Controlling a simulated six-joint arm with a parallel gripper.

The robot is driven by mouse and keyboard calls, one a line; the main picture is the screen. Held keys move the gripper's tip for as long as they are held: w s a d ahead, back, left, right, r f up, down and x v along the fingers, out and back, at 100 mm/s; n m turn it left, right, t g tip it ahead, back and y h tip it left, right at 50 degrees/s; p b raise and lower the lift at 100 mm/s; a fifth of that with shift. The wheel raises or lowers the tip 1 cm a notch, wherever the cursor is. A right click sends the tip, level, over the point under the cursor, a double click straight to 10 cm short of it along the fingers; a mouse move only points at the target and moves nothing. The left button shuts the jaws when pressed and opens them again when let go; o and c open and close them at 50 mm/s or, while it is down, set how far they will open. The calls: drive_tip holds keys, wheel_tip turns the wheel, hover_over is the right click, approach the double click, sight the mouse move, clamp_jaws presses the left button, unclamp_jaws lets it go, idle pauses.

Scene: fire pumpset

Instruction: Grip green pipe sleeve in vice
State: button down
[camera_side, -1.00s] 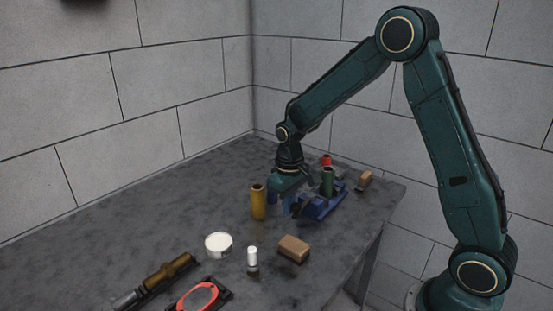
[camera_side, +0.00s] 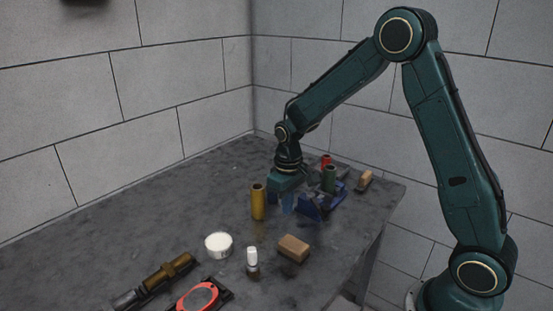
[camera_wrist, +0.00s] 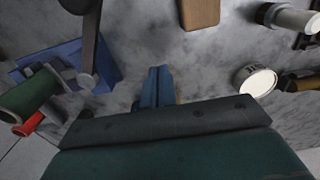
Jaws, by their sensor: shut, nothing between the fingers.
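The green pipe sleeve (camera_side: 329,179) stands upright at the blue vice (camera_side: 310,210) in the side view. In the wrist view the green sleeve (camera_wrist: 30,94) shows at the left, beside the blue vice body (camera_wrist: 110,72). I cannot tell whether the vice jaws touch it. A dark bar with a round end (camera_wrist: 88,62) crosses the vice in the wrist view. My gripper (camera_side: 287,207) points down just left of the vice, low over the table. Its blue fingers (camera_wrist: 157,88) are together and empty.
A yellow sleeve (camera_side: 258,202) stands close left of my gripper. A red sleeve (camera_side: 326,160) is behind the green one. A wooden block (camera_side: 293,248), white-capped bottle (camera_side: 252,260) and white tub (camera_side: 218,244) stand nearer. The back-left table is clear.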

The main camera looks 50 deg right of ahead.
drive_tip(key=shift+w, duration=0.4)
drive_tip(key=shift+r, duration=0.1)
wheel_tip(320, 180, up, 7)
idle(1.3)
drive_tip(key=s+a+r+t, duration=0.3)
drive_tip(key=s+r, duration=0.8)
drive_tip(key=s+a+r+t, duration=0.1)
drive_tip(key=s+a+t, duration=0.1)
drive_tip(key=s, duration=1.2)
drive_tip(key=shift+t, duration=0.3)
